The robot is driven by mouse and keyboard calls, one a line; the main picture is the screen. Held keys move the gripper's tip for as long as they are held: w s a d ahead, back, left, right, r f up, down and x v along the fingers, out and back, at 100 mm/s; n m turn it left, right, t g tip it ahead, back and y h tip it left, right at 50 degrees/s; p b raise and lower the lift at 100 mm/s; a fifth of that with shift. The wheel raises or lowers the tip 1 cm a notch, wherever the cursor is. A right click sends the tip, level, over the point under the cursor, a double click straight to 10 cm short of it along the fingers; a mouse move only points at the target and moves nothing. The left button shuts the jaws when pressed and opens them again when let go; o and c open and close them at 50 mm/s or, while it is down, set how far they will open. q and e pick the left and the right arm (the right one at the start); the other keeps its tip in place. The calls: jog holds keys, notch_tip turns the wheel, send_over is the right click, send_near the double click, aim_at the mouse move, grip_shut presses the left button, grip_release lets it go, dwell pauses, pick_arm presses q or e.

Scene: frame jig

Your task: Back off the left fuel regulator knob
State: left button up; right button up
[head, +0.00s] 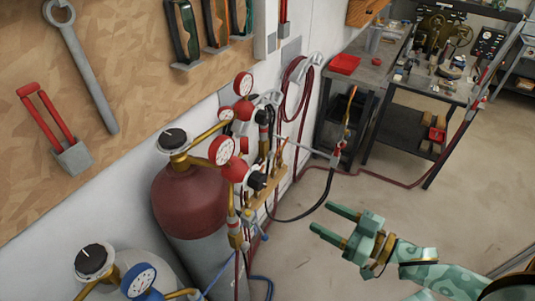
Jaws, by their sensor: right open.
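A red fuel regulator (235,170) with a red-rimmed gauge (222,151) sits above the dark red cylinder (192,202). Its black knob (257,181) faces right. Another regulator stands behind it, with red-rimmed gauges (243,84) and a dark knob-like part (264,117), partly hidden. Which one counts as the left is not certain from this view. My right gripper (323,219), green and tan, is open and empty at the lower right. Its two fingers point left toward the nearer knob, clearly apart from it in the picture. My left gripper is out of view.
A second cylinder with a blue gauge (138,280) and black valve cap (94,261) stands lower left. Dark hose (303,214) loops near the regulators. The floor to the right is mostly open.

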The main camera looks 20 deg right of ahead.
jog(key=y, duration=0.1)
send_near(263, 183)
jog(key=p+x, duration=0.2)
jog(key=x, duration=0.8)
jog(key=shift+w+a, duration=0.2)
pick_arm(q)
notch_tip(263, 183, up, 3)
pick_arm(e)
jog(key=c, duration=1)
